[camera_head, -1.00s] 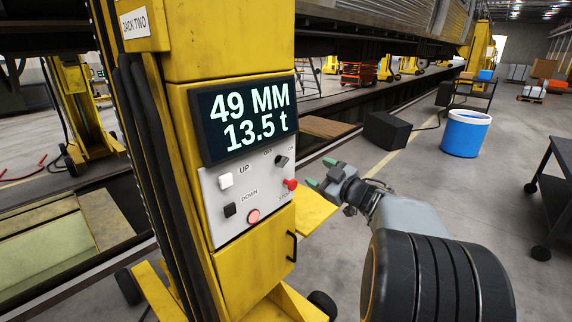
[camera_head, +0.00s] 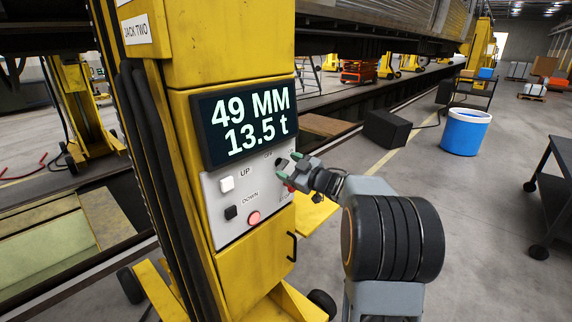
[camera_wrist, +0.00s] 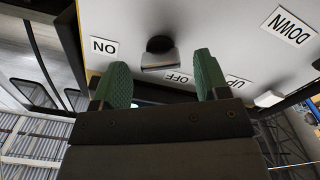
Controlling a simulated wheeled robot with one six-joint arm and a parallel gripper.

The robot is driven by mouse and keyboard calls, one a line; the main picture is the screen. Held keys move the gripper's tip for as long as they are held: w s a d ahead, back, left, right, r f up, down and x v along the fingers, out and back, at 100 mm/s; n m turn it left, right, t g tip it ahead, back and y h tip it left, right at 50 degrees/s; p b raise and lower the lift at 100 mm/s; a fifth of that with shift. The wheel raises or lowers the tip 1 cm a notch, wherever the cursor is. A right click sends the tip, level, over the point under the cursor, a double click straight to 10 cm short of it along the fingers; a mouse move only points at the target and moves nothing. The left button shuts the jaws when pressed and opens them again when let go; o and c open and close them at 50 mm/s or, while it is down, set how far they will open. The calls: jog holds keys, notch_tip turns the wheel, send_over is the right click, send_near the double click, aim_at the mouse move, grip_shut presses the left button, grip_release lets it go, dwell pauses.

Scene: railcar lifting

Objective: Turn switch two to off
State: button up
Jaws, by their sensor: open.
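The switch (camera_head: 281,162) is a dark knob on the light panel (camera_head: 222,208) of the yellow jack labelled "JACK TWO" (camera_head: 137,30). In the wrist view the knob (camera_wrist: 160,50) has a round black base and a grey handle, between the ON label (camera_wrist: 104,46) and the OFF label (camera_wrist: 180,76). I cannot tell for sure which label it points to. My gripper (camera_head: 287,167) is open, its green fingertips close to the knob. In the wrist view the fingers (camera_wrist: 163,74) stand apart on either side of the handle, a little short of it, with no clear contact.
The UP button (camera_head: 227,184) is white, the DOWN button (camera_head: 230,212) black, and a red round light or button (camera_head: 253,218) sits lower. The red stop button (camera_head: 291,187) is partly hidden by my gripper. The display (camera_head: 243,120) reads 49 MM, 13.5 t. A blue bin (camera_head: 464,133) stands right.

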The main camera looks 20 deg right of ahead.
jog(key=shift+x, duration=0.8)
jog(key=shift+c, duration=0.4)
